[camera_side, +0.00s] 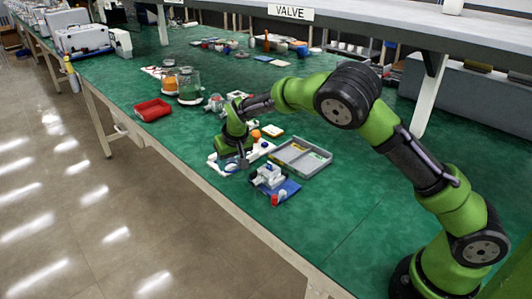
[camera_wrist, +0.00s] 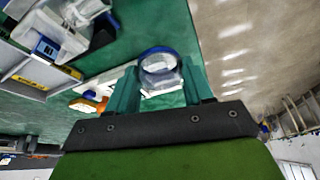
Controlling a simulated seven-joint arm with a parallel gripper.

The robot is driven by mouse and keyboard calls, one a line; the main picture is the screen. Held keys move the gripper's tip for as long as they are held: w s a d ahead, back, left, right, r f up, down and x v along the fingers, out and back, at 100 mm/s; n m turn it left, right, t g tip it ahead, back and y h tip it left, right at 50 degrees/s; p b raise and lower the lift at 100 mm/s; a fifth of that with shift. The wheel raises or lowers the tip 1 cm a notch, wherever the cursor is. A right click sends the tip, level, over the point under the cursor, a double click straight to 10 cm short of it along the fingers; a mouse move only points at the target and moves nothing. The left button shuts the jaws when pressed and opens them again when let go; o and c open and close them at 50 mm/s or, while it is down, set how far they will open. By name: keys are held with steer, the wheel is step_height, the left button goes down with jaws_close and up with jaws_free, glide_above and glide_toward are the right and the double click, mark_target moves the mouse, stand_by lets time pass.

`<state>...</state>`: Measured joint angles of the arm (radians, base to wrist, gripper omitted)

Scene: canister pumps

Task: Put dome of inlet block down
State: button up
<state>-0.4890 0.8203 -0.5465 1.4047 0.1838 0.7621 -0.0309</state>
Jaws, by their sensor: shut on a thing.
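My gripper (camera_wrist: 160,82) is shut on a clear dome with a blue rim (camera_wrist: 158,52), which sits between its two fingers in the wrist view. In the side view my gripper (camera_side: 243,163) is low over a white board (camera_side: 215,163) on the green bench. A white part shows through and below the dome in the wrist view; I cannot tell whether the dome touches it. A grey-white block (camera_side: 268,176) stands on a blue mat (camera_side: 291,187) just right of my gripper. I cannot tell for sure which part is the inlet block.
A grey divided tray (camera_side: 301,157) lies right of the board, and an orange ball (camera_side: 256,134) is behind my gripper. A red bin (camera_side: 152,109) and jars (camera_side: 189,86) stand farther left. The bench front edge is close; bare bench lies to the right.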

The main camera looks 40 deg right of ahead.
mark_target(232, 182)
steer(key=shift+f, duration=2.7)
steer(key=shift+f, duration=0.2)
steer(key=o, duration=0.7)
steer(key=s+d+r+m+y, duration=0.1)
steer(key=s+r, duration=0.4)
steer(key=r, duration=0.3)
steer(key=s+r+y, duration=0.1)
steer(key=s+r, duration=0.3)
steer(key=r, duration=0.4)
steer(key=s+r+t, duration=0.1)
steer(key=s+r, duration=0.1)
steer(key=s, duration=0.6)
steer(key=s+r+t, duration=0.1)
steer(key=s+r, duration=0.2)
steer(key=s, duration=0.5)
steer(key=s+d+r+t+y, duration=0.1)
steer(key=s+r, duration=0.2)
steer(key=s, duration=0.6)
